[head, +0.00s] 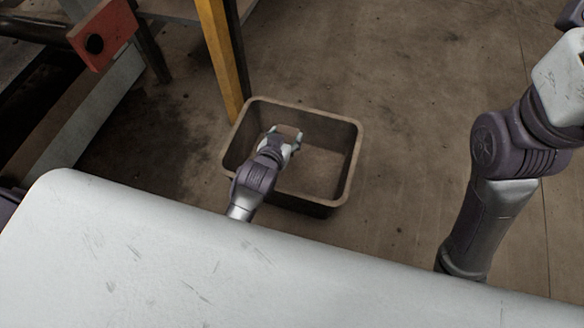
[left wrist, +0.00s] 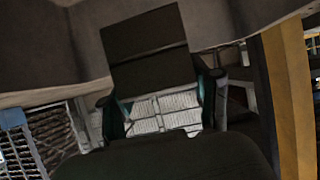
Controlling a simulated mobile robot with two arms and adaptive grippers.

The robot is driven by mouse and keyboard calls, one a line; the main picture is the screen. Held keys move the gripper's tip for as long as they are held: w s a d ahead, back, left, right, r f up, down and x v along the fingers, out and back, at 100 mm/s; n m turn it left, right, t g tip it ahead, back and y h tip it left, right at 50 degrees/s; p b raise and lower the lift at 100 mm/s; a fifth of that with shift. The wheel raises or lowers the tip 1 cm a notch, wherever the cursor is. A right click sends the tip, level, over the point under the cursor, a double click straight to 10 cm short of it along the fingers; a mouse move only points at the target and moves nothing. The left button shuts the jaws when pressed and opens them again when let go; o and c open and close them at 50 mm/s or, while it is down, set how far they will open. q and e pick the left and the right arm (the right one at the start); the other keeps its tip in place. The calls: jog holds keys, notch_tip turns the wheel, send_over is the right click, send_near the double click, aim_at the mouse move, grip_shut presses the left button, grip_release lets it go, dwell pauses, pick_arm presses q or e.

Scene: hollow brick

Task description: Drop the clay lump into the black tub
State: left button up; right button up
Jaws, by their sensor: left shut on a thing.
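The tub (head: 343,195) stands on the floor in the middle of the head view. It looks dark grey-brown with a paler rim, and its visible floor is bare. My left gripper (head: 287,134) is over the tub's opening, toward its left side. It is shut on the clay lump (head: 288,130), of which only a small brown strip shows between the fingers. In the left wrist view the lump (left wrist: 145,45) is a dark brown, block-like piece between the fingertips (left wrist: 165,95), with the tub wall (left wrist: 40,50) behind it. My right arm shows at right, but its gripper is out of view.
A yellow post (head: 220,55) rises just behind the tub's back left corner. A red block-like part (head: 103,35) is at the upper left. A scratched white surface (head: 150,260) fills the front. The concrete floor (head: 400,120) right of the tub is clear.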

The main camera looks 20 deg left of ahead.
pick_arm(q)
jog(key=shift+f, duration=0.15)
jog(key=o, duration=1.3)
jog(key=shift+o, duration=0.2)
jog(key=shift+s, duration=0.1)
jog(key=v, duration=1.1)
jog(key=shift+s, duration=0.35)
